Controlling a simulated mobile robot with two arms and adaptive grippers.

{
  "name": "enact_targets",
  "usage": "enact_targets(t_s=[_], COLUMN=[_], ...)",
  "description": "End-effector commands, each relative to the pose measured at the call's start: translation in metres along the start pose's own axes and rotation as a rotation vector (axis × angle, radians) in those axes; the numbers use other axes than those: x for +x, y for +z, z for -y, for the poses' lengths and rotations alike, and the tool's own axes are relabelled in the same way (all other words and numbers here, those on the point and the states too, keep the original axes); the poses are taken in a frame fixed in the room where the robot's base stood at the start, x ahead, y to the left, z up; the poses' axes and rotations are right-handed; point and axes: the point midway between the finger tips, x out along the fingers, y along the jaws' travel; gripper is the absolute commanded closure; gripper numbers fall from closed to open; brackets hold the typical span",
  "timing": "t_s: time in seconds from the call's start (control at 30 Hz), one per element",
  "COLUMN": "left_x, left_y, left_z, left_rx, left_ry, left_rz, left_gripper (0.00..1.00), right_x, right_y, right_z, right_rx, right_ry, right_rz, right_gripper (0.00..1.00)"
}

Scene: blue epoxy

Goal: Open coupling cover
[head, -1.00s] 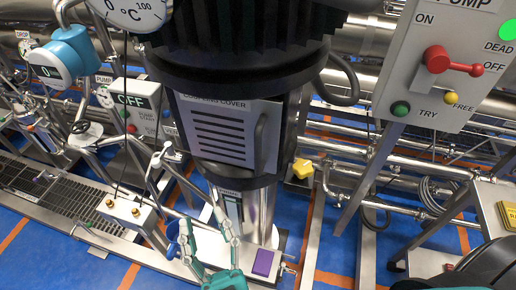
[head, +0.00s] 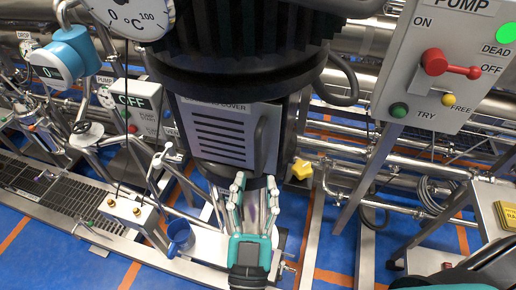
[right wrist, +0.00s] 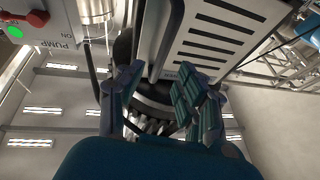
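The coupling cover (head: 215,135) is a grey slotted panel on the black motor housing, and it sits closed. Its dark upright handle (head: 260,142) is on the panel's right side. The slotted panel also shows at the upper right of the right wrist view (right wrist: 225,35). My right gripper (head: 255,182) is just below the cover and handle in the head view, pointing up, its fingers apart with nothing between them. In the right wrist view the fingers (right wrist: 158,80) are spread below the panel. My left gripper is not in view.
A pump switch box (head: 440,70) with a red lever stands at the right. A yellow knob (head: 302,169) is right of the cover. Pipes run behind.

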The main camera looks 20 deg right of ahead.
Motion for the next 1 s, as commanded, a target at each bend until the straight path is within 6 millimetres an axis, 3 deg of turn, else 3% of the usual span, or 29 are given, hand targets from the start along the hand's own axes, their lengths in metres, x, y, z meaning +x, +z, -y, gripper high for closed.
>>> enact_targets(t_s=[0.1,0.3,0.73,1.0], left_x=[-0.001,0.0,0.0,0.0], left_y=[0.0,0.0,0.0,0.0], left_z=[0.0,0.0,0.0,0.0], left_rx=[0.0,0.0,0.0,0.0], left_ry=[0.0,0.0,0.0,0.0], left_rz=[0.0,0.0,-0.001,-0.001], left_gripper=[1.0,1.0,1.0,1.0], right_x=[0.026,0.055,0.066,0.066], right_y=[-0.001,-0.001,0.0,0.0], right_z=[0.0,0.0,0.0,0.0], right_rx=[0.001,0.001,0.0,0.0], right_ry=[0.0,0.0,-0.001,-0.001], right_rz=[-0.007,-0.004,-0.001,0.0], right_gripper=[0.64,0.64,0.64,0.96])
